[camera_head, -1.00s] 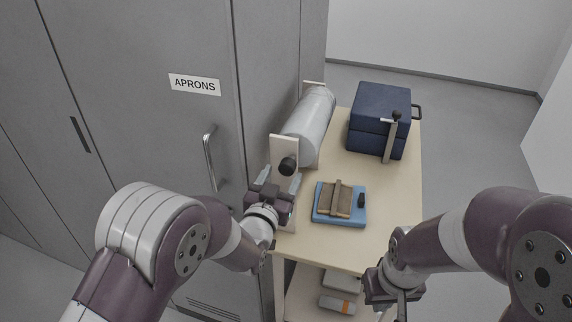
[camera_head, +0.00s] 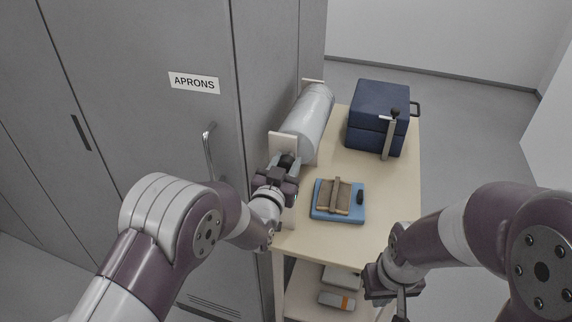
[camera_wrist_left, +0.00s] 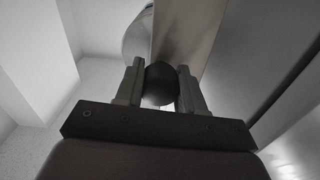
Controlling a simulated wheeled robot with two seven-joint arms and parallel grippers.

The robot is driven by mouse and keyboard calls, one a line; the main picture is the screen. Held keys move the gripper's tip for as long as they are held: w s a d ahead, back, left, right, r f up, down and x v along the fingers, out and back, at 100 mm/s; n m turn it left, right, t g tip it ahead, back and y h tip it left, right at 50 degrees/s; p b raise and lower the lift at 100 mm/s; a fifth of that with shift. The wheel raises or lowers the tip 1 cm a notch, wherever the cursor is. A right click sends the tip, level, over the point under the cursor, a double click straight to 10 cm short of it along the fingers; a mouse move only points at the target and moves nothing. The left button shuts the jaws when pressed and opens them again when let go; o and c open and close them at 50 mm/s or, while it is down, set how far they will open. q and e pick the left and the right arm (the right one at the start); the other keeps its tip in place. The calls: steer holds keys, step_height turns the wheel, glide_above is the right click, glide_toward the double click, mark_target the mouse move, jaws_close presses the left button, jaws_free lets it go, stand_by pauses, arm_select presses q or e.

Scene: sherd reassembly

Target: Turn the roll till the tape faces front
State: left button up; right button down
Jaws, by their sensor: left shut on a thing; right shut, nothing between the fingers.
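The grey-white roll (camera_head: 308,122) lies lengthwise between two pale end plates along the left side of the table. I see no tape on the part of it that shows. A dark round knob (camera_wrist_left: 159,84) sits at the near plate (camera_head: 281,146). My left gripper (camera_head: 284,165) is shut on the knob, one finger on each side of it, as the left wrist view shows. The roll's edge (camera_wrist_left: 138,38) shows behind the plate there. My right gripper (camera_head: 388,296) is shut and empty, low beside the table's front right corner, partly cut off by the frame.
A blue board (camera_head: 322,215) with a brown strapped piece lies on the table (camera_head: 330,246). A dark blue box (camera_head: 372,106) with a lever stands at the back right. A grey cabinet (camera_head: 150,120) labelled APRONS closes off the left. Small items lie on the lower shelf.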

arm_select(q)
steer(key=shift+f, duration=0.2)
steer(key=n+b, duration=0.3)
steer(key=shift+f, duration=0.3)
steer(key=n+b, duration=0.5)
steer(key=n, duration=0.1)
steer(key=shift+s+d+f+n, duration=0.1)
steer(key=shift+n, duration=0.2)
steer(key=n+b, duration=1.1)
steer(key=b, duration=0.1)
steer(key=shift+r+n, duration=0.25)
steer(key=shift+n, duration=0.05)
steer(key=shift+r+n+b, duration=0.1)
steer(key=shift+n+b, duration=0.2)
steer(key=shift+b, duration=0.05)
steer(key=shift+r, duration=0.1)
